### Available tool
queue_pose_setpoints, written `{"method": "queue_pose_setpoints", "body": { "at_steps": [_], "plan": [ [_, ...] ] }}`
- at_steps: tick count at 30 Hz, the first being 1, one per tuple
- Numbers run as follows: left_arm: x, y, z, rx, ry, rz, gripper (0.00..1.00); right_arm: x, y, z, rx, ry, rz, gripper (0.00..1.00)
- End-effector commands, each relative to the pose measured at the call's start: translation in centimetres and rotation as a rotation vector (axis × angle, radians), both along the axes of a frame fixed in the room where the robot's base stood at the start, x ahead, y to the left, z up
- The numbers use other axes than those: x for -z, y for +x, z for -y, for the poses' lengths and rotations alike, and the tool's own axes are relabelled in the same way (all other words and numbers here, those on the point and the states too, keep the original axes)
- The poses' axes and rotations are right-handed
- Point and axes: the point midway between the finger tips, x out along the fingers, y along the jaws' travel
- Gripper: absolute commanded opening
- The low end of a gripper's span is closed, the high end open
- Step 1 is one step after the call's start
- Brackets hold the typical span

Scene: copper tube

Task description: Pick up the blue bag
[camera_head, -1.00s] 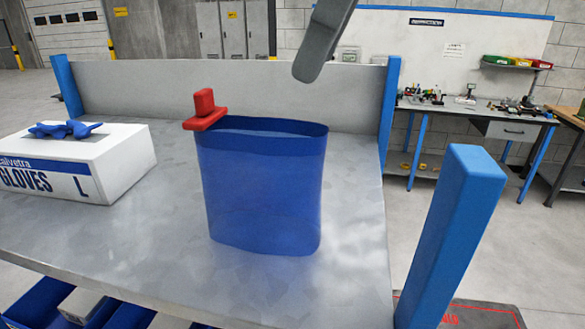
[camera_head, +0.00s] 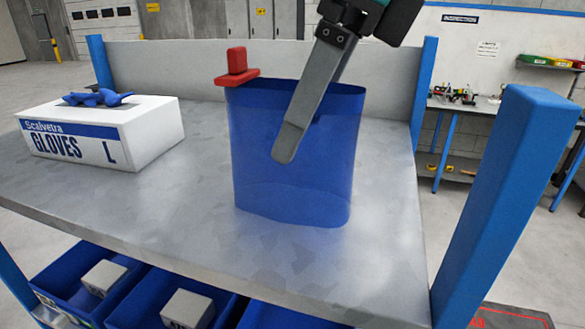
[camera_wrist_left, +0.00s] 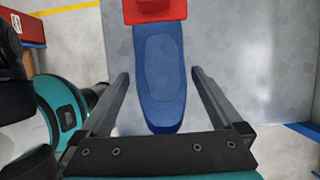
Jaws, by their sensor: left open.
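The blue bag (camera_head: 250,150) stands upright and open-topped on the grey shelf top, with a red clip (camera_head: 237,68) at its upper left corner. In the left wrist view the bag (camera_wrist_left: 160,75) and red clip (camera_wrist_left: 155,8) show from above. My left gripper (camera_head: 303,135) comes down over the bag from the upper right. One finger lies in front of the bag; the other is mostly hidden behind it. In the wrist view the open fingers stand on either side of the bag, with gaps showing. My right gripper is not in view.
A white glove box (camera_head: 150,135) with blue gloves on top stands at the left of the grey shelf top (camera_head: 120,205). A blue corner post (camera_head: 505,200) rises at the right. Blue bins (camera_head: 75,265) sit below. A low grey panel (camera_head: 210,60) closes the back.

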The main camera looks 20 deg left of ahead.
Motion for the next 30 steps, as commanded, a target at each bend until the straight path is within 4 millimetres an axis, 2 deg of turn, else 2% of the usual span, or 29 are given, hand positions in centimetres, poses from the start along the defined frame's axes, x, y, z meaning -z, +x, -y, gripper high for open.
{"method": "queue_pose_setpoints", "body": {
  "at_steps": [4, 9, 18, 30],
  "plan": [
    [1.6, 0.3, -1.0, 0.001, 0.001, -0.004, 1.00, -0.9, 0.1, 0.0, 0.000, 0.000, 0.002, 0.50],
    [3.2, 0.3, -1.5, 0.001, 0.001, -0.001, 1.00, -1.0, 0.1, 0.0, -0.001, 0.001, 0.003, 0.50],
    [3.6, 0.3, -1.6, 0.000, 0.000, 0.000, 1.00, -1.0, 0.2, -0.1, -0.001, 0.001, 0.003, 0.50],
    [3.5, 0.3, -1.6, 0.000, 0.000, 0.000, 0.55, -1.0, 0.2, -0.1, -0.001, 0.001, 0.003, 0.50]
  ]
}}
